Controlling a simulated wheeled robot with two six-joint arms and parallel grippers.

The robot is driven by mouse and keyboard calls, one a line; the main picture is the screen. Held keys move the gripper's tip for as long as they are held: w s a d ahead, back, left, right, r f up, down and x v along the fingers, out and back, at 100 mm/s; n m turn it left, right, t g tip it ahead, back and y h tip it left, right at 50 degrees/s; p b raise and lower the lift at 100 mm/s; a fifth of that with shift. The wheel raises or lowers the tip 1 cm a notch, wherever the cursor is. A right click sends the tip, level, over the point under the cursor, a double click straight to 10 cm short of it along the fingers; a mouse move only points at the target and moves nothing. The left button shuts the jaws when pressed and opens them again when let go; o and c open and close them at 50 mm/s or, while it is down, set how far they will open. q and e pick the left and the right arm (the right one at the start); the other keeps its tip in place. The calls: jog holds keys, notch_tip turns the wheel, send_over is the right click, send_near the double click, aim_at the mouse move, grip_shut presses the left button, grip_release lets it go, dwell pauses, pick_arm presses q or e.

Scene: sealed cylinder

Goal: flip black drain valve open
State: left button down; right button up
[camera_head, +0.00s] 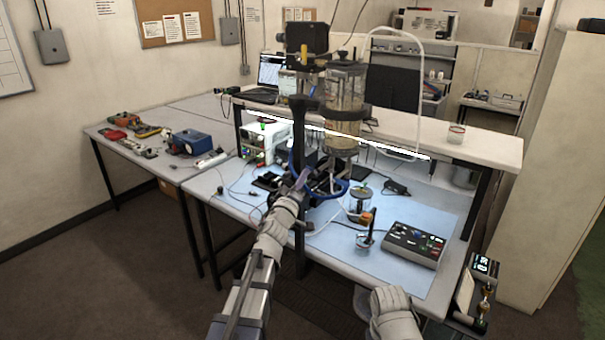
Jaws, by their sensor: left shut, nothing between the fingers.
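A clear sealed cylinder (345,95) with dark bands stands upright at the middle of the bench, beside a black upright post (304,125). Below it are a clear lower section and blue ring-shaped parts (335,190). I cannot pick out the black drain valve among the dark parts there. My left gripper (301,179) reaches up from below to the front of this assembly, near the post and the blue parts. It is shut and empty; I cannot tell whether it touches anything.
A dark control box (414,244) lies on the blue mat (348,267) at the right. A small jar (359,203) stands in front of the assembly. A white instrument (264,141) stands behind left. A raised shelf (470,148) runs along the back.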

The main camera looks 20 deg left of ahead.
pick_arm(q)
jog(key=shift+s+d+f+n+g+y, duration=0.2)
jog(key=shift+d+f+n+g+y, duration=0.3)
jog(key=shift+n, duration=0.7)
pick_arm(e)
jog(key=shift+s+d+f, duration=0.15)
jog(key=shift+d, duration=0.2)
pick_arm(q)
jog(key=shift+w, duration=0.15)
pick_arm(e)
jog(key=shift+a, duration=0.1)
